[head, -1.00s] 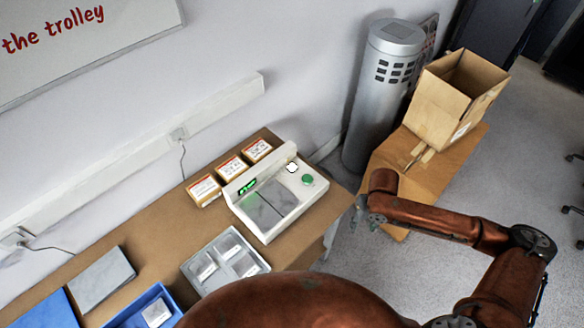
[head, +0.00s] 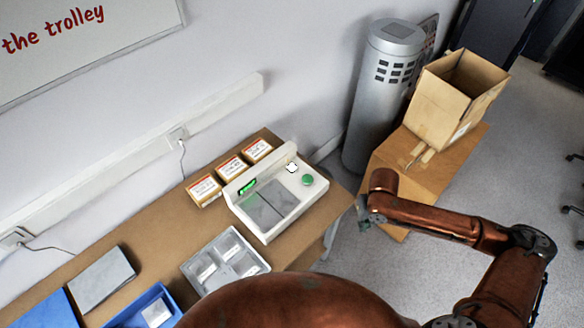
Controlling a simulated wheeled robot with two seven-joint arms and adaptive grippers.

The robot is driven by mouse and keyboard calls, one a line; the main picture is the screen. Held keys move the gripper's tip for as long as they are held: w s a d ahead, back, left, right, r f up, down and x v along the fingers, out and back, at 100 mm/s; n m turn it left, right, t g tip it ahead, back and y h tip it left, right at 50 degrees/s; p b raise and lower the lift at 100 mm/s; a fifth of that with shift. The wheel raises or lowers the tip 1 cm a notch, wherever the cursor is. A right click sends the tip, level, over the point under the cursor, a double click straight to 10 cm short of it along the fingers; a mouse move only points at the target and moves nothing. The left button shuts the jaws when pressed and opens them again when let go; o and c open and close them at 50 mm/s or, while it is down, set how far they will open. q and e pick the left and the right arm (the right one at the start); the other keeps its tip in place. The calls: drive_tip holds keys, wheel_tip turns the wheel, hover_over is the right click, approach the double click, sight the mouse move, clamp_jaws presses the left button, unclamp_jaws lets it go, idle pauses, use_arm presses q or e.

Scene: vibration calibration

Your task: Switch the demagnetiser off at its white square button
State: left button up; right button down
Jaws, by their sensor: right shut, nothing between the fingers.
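The demagnetiser (head: 290,214) is a white box on the brown bench, with a grey two-part plate, a lit green display (head: 247,187) and a round green button (head: 307,180). Its white square button (head: 292,168), dark-edged, sits at the back near the upright panel. My right gripper (head: 362,217) is small in the view, just off the bench's right end and to the right of the demagnetiser, touching nothing that I can see. It is shut and empty. My left gripper is not in view.
Several small labelled boxes (head: 230,167) stand behind the demagnetiser. A grey divided tray (head: 190,266) lies to its left, with a blue bin (head: 122,318) farther left. A grey cylinder (head: 380,95) and an open carton (head: 432,112) stand at the right.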

idle(0.9)
